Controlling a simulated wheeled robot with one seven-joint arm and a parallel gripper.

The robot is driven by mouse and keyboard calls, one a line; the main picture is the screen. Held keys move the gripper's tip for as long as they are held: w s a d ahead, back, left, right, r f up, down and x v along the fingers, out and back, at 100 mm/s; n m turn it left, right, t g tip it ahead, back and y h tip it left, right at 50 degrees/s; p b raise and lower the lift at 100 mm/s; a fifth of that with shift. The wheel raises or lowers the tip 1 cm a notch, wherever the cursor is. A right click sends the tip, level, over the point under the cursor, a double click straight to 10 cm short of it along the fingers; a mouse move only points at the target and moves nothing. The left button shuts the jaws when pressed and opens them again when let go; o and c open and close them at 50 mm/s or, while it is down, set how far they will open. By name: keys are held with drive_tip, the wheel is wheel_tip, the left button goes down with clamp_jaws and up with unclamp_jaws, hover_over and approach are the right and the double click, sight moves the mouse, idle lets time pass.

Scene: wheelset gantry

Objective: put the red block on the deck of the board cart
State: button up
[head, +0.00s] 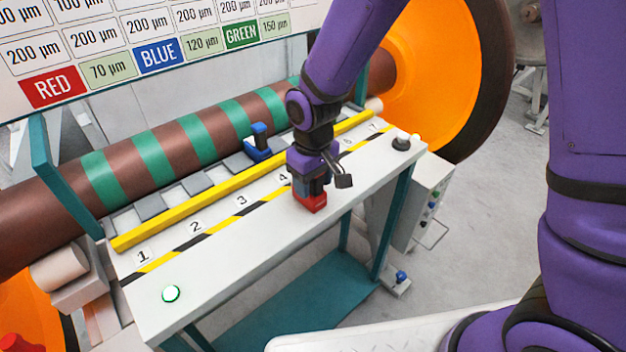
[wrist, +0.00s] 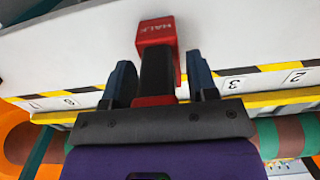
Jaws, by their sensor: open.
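The red block (head: 310,202) stands on the white bench top, in front of the black-and-yellow stripe. In the wrist view the block (wrist: 155,32) has red parts, a dark middle and lettering that seems to read HALF. My gripper (head: 311,178) is directly above and around it in the head view. In the wrist view my gripper (wrist: 160,82) is open, with one finger on each side of the block's dark middle and gaps showing. A sign board (head: 120,45) with RED, BLUE and GREEN labels stands behind; I cannot make out a cart deck under it.
A blue block (head: 257,142) sits behind the yellow rail (head: 215,193). The brown and green axle (head: 150,155) and orange wheel (head: 435,70) lie behind the bench (head: 235,245).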

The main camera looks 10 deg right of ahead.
wheel_tip(320, 180, up, 12)
drive_tip(key=shift+r, duration=0.15)
idle(0.4)
drive_tip(key=s+d+r+m+t, duration=0.1)
drive_tip(key=s+d+r+m, duration=0.15)
drive_tip(key=d+r, duration=0.4)
drive_tip(key=s+d+r+m+t, duration=0.1)
drive_tip(key=s+d+r+t, duration=0.1)
drive_tip(key=s+d+r, duration=0.45)
drive_tip(key=s+d+r+m+t, duration=0.1)
drive_tip(key=s+d+m+t, duration=0.1)
drive_tip(key=s+d, duration=0.7)
drive_tip(key=shift+d+r+m, duration=0.35)
drive_tip(key=shift+d+m, duration=0.3)
drive_tip(key=shift+d, duration=0.4)
drive_tip(key=shift+w, duration=0.1)
drive_tip(key=shift+c, duration=0.5)
